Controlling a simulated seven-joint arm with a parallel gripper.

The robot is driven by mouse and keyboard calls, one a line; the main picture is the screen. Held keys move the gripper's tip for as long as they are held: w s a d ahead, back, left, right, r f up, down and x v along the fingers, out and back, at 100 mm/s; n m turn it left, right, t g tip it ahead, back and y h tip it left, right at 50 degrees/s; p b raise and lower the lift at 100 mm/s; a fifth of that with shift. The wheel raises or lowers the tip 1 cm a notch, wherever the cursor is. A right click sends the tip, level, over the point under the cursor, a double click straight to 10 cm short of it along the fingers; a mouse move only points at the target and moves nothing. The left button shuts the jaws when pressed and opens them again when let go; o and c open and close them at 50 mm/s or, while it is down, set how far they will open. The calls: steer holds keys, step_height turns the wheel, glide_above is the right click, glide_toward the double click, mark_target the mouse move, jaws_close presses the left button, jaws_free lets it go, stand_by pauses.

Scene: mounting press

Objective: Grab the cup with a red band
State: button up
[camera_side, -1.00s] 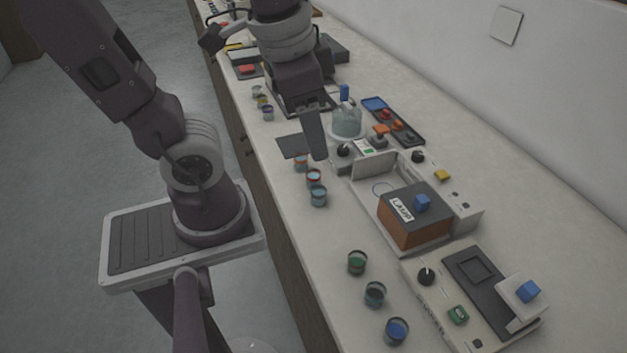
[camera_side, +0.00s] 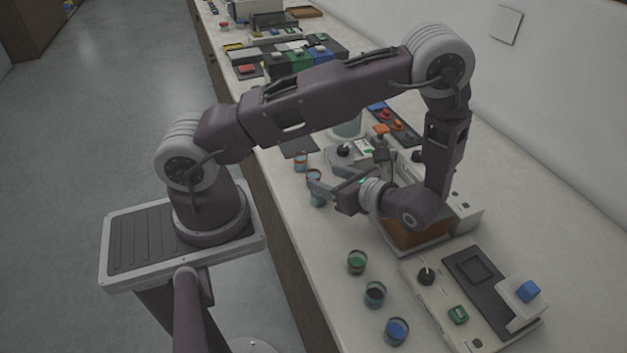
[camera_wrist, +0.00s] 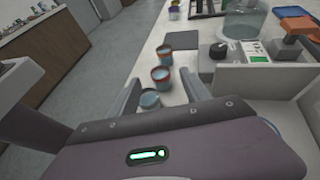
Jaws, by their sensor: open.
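Three small cups stand in a row on the bench. The far cup (camera_side: 301,162) and the middle cup (camera_side: 313,175) both show a red-to-orange band; their exact shades are hard to tell apart. They also show in the wrist view, the far cup (camera_wrist: 164,55) beyond the middle cup (camera_wrist: 161,76). The near cup (camera_side: 318,200) looks blue-grey and is partly hidden by my gripper. My gripper (camera_side: 320,188) is open, low and level beside the row. In the wrist view the near cup (camera_wrist: 150,100) shows between the spread fingers, and the middle cup is just past them.
More cups (camera_side: 375,294) stand at the front of the bench. A press with an orange block (camera_side: 408,236) is right of my gripper, partly behind my arm. A dark mat (camera_side: 298,146) lies beyond the row. The bench's left edge is close to the cups.

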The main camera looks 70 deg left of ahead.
mark_target(310, 172)
steer(key=x, duration=0.6)
steer(key=shift+s+a+f, duration=0.15)
steer(key=shift+a+f, duration=0.05)
steer(key=shift+a, duration=0.15)
jaws_close()
